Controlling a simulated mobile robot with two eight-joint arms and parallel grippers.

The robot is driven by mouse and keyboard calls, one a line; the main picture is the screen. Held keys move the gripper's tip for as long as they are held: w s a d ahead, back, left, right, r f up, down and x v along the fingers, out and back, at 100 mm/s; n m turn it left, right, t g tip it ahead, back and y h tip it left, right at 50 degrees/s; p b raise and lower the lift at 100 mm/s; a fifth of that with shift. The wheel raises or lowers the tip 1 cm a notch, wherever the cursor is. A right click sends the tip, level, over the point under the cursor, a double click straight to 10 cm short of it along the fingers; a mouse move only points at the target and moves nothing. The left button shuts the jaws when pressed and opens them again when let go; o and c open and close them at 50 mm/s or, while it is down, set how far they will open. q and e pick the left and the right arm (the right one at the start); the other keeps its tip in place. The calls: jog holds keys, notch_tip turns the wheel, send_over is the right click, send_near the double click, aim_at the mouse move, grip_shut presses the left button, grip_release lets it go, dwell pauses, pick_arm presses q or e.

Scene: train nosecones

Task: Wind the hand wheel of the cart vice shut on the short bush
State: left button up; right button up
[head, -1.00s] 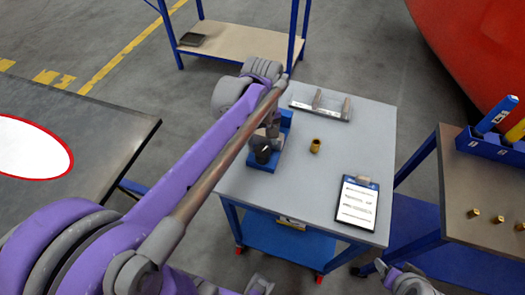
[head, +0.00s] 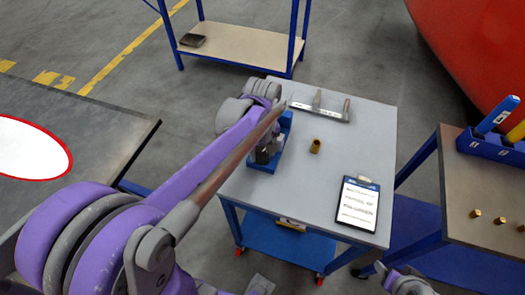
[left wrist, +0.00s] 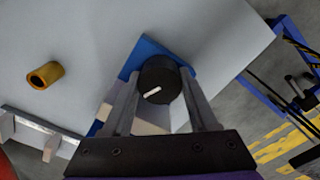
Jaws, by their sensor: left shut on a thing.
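The cart vice (head: 287,122) is blue and stands at the left edge of the grey cart top, partly hidden by my left arm in the head view. Its hand wheel is a black round knob (left wrist: 160,78) with a pale mark, seen between my left fingers in the left wrist view. My left gripper (head: 266,152) is shut on it; the left wrist view shows its two fingers (left wrist: 158,92) on either side. The vice jaws are hidden.
A clipboard (head: 357,204) lies at the cart's front right. A grey metal bracket (head: 320,108) lies at the back. Part of my right arm (head: 405,282) shows at the bottom.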

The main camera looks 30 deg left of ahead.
pick_arm(q)
jog(key=shift+c, duration=1)
jog(key=shift+m, duration=0.3)
jog(key=m, duration=0.4)
jog(key=shift+m, duration=0.3)
jog(key=m, duration=0.4)
jog(key=shift+m, duration=0.3)
jog(key=m, duration=0.4)
jog(key=shift+m, duration=2.5)
